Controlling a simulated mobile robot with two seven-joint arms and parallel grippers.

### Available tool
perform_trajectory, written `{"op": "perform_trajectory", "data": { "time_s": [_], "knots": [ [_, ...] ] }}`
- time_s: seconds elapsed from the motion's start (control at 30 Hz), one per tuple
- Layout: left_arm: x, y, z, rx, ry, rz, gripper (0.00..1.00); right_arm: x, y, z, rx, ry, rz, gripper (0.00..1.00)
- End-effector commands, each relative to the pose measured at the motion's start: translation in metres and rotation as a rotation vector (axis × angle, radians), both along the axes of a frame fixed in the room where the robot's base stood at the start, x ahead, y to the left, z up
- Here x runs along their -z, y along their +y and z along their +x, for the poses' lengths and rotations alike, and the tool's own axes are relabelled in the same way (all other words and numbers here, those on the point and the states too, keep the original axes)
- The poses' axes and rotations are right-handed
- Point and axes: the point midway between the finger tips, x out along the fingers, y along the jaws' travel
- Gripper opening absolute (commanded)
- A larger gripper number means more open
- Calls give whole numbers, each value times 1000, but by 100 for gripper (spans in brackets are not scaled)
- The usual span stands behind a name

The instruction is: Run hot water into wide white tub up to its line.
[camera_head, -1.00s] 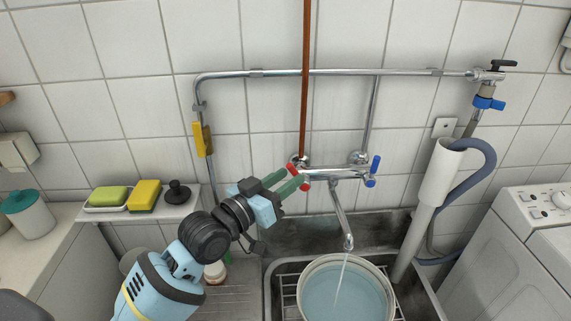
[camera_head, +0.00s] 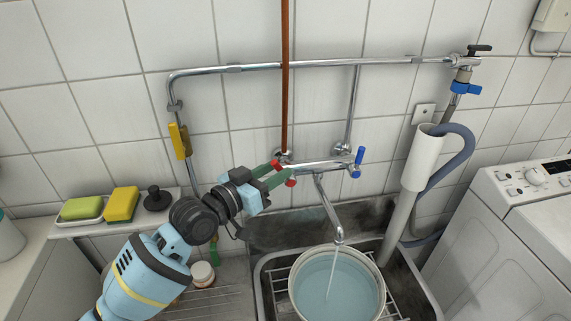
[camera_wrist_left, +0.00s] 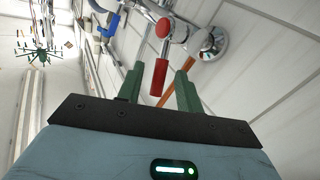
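The wide white tub (camera_head: 292,298) stands in the sink under the wall tap (camera_head: 322,166). A thin stream of water (camera_head: 331,280) runs from the tap's spout (camera_head: 333,215) into it. Pale blue water (camera_head: 350,290) covers its bottom; I cannot make out the line. The tap has a red handle (camera_wrist_left: 158,78) on the left and a blue handle (camera_head: 357,160) on the right. My left gripper (camera_head: 282,174) is at the red handle. In the left wrist view its green fingers (camera_wrist_left: 160,88) are open, one on each side of the handle, with gaps visible. My right gripper is not in view.
The metal sink (camera_head: 262,285) holds a wire rack under the tub. A grey drain hose (camera_head: 455,150) enters a white standpipe (camera_head: 420,165) right of the tap. A washing machine (camera_head: 500,245) stands at the right. A shelf with sponges (camera_head: 120,204) is at the left.

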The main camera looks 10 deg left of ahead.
Motion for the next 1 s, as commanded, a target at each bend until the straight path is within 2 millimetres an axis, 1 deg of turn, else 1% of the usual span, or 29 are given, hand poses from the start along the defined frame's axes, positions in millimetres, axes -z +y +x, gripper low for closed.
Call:
{"op": "perform_trajectory", "data": {
  "time_s": [0.03, 0.1, 0.23, 0.4, 0.63, 0.67, 0.9, 0.93, 1.0],
  "knots": [
    [-1, -6, 7, 2, -1, -2, 36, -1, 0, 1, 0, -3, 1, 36],
    [-2, -11, 15, 2, -1, -2, 36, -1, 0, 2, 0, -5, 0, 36],
    [0, -18, 26, 1, 0, -1, 36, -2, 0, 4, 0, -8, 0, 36],
    [0, -23, 32, 1, 0, 0, 36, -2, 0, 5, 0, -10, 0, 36],
    [0, -23, 32, 1, 0, 0, 36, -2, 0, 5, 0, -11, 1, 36],
    [0, -23, 32, 1, 0, 0, 35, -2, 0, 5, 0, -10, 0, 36],
    [0, -22, 32, 1, 0, 0, 3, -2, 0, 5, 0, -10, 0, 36],
    [0, -22, 32, 1, 1, 0, 0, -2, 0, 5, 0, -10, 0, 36],
    [0, -22, 32, 1, 1, 0, 0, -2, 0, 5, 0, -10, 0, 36]
  ]
}}
